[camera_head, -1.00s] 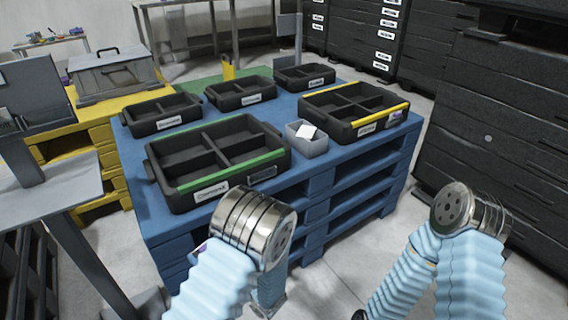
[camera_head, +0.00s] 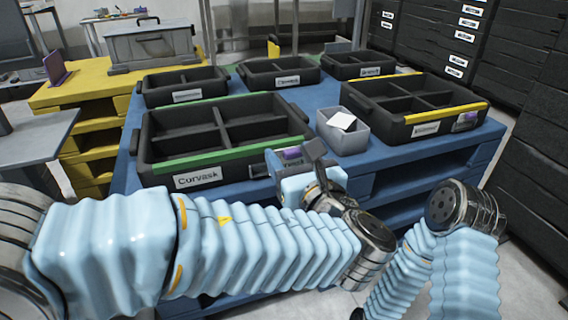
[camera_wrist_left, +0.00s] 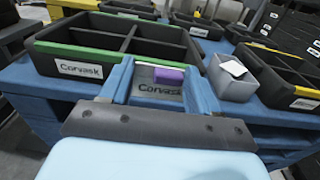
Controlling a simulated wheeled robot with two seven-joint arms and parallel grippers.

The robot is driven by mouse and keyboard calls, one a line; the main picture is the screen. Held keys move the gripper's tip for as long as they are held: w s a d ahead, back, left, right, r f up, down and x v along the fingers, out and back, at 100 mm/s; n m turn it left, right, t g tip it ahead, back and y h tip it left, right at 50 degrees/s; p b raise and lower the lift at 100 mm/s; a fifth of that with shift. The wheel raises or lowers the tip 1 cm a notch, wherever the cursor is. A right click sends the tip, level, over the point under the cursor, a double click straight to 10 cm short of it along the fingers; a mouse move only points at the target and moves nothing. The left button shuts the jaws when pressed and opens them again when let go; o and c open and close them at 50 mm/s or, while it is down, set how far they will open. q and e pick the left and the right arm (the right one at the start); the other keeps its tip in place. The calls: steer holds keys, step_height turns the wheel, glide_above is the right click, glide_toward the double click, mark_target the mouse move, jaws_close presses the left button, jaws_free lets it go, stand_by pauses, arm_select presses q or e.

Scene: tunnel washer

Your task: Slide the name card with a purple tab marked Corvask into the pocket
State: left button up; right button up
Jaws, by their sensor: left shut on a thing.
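The name card (camera_wrist_left: 158,92) is pale, reads "Corvask" and has a purple tab (camera_wrist_left: 168,75) on its top edge. My left gripper (camera_wrist_left: 160,88) is shut on it, with a blue finger at each side. In the head view the gripper (camera_head: 292,163) and the card's purple tab (camera_head: 292,153) are at the right end of the green-striped black tray's (camera_head: 205,160) front wall. That tray carries a "Corvask" label (camera_head: 198,178). The pocket (camera_head: 258,169) on this wall is mostly hidden behind the gripper; I cannot tell whether the card is inside it. My right gripper is out of view.
A grey bin (camera_head: 343,138) with a white card stands right of the gripper on the blue pallet table (camera_head: 395,152). A yellow-striped tray (camera_head: 408,128) with its own front pocket (camera_head: 465,122) is further right. Several smaller black trays stand behind.

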arm_select(q)
steer(key=shift+r, duration=0.15)
steer(key=shift+w, duration=0.1)
steer(key=c, duration=0.4)
steer(key=shift+w+a, duration=0.1)
steer(key=shift+w, duration=0.05)
jaws_close()
steer(key=shift+f+b+x, duration=0.35)
steer(key=shift+x, duration=1.15)
steer(key=shift+f+b+x, duration=0.35)
steer(key=shift+f+x, duration=0.05)
steer(key=shift+x, duration=1.15)
steer(key=shift+f+b+x, duration=0.35)
steer(key=shift+x, duration=1.15)
steer(key=shift+f, duration=0.1)
steer(key=shift+s+f+y+b, duration=0.15)
steer(key=shift+f+b, duration=0.1)
steer(key=shift+f, duration=0.35)
steer(key=shift+s+f+y+b, duration=0.1)
steer(key=shift+f+y+b, duration=0.1)
steer(key=shift+f, duration=0.5)
